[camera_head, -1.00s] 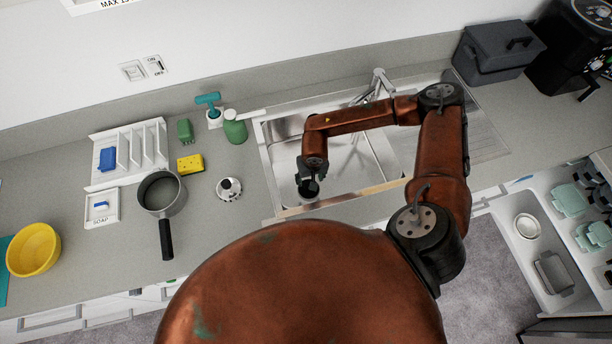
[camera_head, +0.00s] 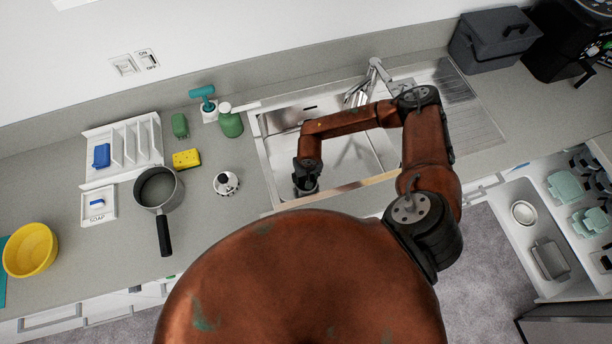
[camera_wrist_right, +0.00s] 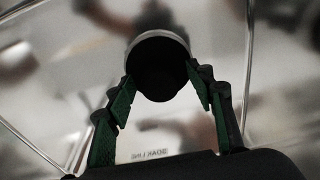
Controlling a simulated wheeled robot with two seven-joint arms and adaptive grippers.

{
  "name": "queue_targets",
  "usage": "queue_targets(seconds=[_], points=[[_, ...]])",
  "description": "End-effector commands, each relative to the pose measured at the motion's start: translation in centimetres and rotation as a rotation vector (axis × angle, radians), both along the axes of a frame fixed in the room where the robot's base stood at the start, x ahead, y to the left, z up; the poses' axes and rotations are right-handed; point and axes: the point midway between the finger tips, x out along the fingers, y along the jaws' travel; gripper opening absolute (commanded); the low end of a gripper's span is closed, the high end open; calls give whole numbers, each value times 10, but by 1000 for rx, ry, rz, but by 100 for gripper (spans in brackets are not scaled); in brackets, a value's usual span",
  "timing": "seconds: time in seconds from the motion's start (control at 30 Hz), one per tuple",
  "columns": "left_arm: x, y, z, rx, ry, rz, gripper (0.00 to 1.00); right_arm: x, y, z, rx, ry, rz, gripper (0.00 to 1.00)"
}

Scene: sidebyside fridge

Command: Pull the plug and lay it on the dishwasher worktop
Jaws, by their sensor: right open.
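My right gripper (camera_head: 305,184) reaches down into the steel sink basin (camera_head: 362,160), near its front left part. In the right wrist view its two green-padded fingers (camera_wrist_right: 164,88) are apart, one on each side of a dark round thing with a pale rim (camera_wrist_right: 158,68). This looks like the plug at the drain; I cannot tell whether the fingers touch it. In the head view the gripper mostly hides that spot; a grey ring shows beside it. The grey worktop (camera_head: 120,235) extends left of the sink. My left gripper is not in view.
The tap (camera_head: 376,72) rises behind the basin. An open drawer (camera_head: 535,215) is at right.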

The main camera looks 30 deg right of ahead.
Motion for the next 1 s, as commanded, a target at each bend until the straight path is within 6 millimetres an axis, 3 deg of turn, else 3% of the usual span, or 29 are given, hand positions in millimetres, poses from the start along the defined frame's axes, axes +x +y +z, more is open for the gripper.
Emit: queue_targets(seconds=[0.07,0.73,0.77,1.0], points=[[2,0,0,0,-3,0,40,0,0,0,0,0,0,49],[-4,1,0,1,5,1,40,0,0,0,0,0,0,4],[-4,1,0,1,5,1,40,0,0,0,0,0,0,27],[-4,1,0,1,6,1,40,0,0,1,0,0,0,10]])
